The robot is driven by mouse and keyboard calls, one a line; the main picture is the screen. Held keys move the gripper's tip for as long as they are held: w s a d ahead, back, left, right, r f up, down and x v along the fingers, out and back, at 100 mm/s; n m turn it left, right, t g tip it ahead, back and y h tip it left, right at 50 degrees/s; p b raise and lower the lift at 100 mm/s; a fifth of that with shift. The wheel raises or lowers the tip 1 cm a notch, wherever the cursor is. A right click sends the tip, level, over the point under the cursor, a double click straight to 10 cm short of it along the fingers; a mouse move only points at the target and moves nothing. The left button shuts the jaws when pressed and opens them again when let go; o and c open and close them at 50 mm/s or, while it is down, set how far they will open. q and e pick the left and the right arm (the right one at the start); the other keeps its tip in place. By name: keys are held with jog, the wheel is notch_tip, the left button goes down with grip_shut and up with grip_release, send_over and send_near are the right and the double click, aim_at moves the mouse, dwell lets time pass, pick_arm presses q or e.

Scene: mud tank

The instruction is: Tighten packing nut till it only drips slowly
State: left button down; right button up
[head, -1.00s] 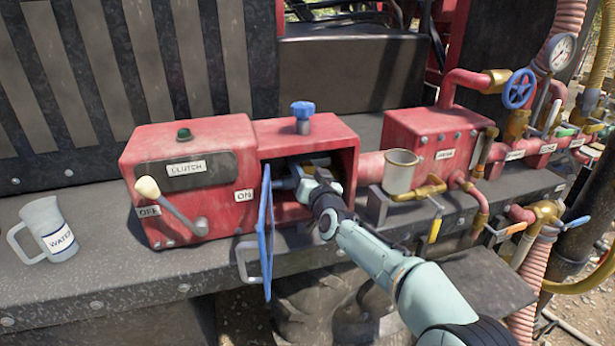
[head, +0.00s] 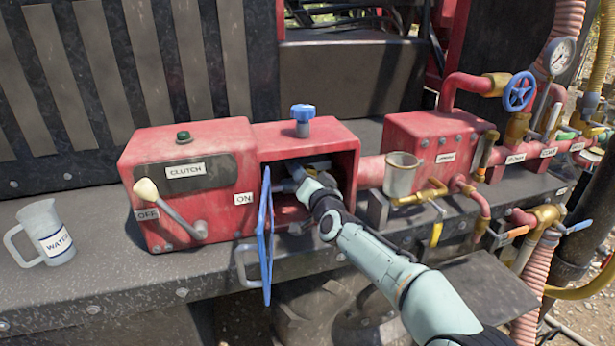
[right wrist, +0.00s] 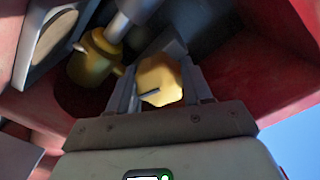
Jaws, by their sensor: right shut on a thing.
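The packing nut shows in the right wrist view as a yellow brass hexagonal piece (right wrist: 161,80) between my right gripper's fingers (right wrist: 163,92). The gripper is shut on it. In the head view my right gripper (head: 308,178) reaches into the open red box (head: 335,133), and its body hides the nut. A second brass fitting (right wrist: 95,55) with a grey shaft sits beside the nut in the right wrist view. No drip can be made out. My left gripper is not in view.
The blue door (head: 266,235) stands open just left of my right arm. A blue knob (head: 303,114) tops the box. The clutch lever (head: 168,206) is left, a metal cup (head: 401,175) right. A water jug (head: 46,232) stands far left on the ledge.

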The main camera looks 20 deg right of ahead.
jog(key=o, duration=0.9)
jog(key=shift+d+r, duration=0.2)
jog(key=shift+r, duration=0.3)
jog(key=shift+o, duration=0.7)
jog(key=shift+f, duration=0.25)
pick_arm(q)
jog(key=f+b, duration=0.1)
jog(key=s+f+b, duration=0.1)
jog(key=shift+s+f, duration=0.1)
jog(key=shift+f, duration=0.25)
pick_arm(e)
jog(key=s, duration=1.3)
jog(key=shift+s+d, duration=0.15)
jog(key=shift+s, duration=0.05)
